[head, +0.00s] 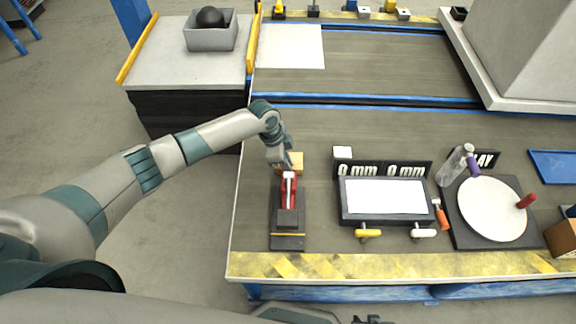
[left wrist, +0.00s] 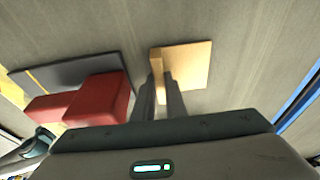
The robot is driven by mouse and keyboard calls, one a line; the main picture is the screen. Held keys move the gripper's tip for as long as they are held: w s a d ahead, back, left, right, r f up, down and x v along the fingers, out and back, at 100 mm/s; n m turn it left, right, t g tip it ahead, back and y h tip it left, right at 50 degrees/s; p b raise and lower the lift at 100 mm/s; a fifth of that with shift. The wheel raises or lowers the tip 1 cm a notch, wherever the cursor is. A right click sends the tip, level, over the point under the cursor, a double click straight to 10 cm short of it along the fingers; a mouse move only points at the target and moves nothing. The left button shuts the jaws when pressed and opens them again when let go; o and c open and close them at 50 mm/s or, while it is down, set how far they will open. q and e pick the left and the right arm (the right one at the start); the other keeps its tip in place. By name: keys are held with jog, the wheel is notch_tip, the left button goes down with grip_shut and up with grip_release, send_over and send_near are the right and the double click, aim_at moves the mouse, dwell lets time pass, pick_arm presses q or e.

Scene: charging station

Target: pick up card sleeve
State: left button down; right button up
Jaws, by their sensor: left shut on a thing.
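The card sleeve, a flat tan piece (head: 296,160), is at the far end of a dark stand with a red block. It also shows in the left wrist view (left wrist: 190,65), with its near left edge between the fingers. My left gripper (head: 281,161) is shut on that edge; its fingertips also show in the left wrist view (left wrist: 162,78). The fingers hide part of the sleeve, and I cannot tell whether it is clear of the table. A dark piece at the bottom edge of the head view seems to be my right gripper (head: 372,320), mostly cut off.
The red block (head: 289,190) on its dark base (head: 288,241) stands just beside my left gripper. To the right are a framed white panel (head: 385,196) and a round white plate (head: 491,208). The belt surface beyond the gripper is clear.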

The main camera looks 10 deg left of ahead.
pick_arm(q)
notch_tip(320, 180, up, 4)
jog(key=shift+r, duration=0.15)
jog(key=s+d+r, duration=0.1)
jog(key=d+r, duration=0.2)
jog(key=d, duration=0.2)
jog(key=s+d+r+b, duration=0.1)
jog(key=d+r, duration=0.3)
jog(key=d, duration=0.2)
jog(key=shift+s+d, duration=0.2)
jog(key=shift+s, duration=0.1)
pick_arm(e)
jog(key=shift+s+d+f+g, duration=0.15)
jog(key=shift+s+d+g, duration=0.25)
jog(key=shift+d, duration=0.1)
jog(key=shift+s, duration=0.1)
pick_arm(q)
jog(key=shift+a, duration=0.1)
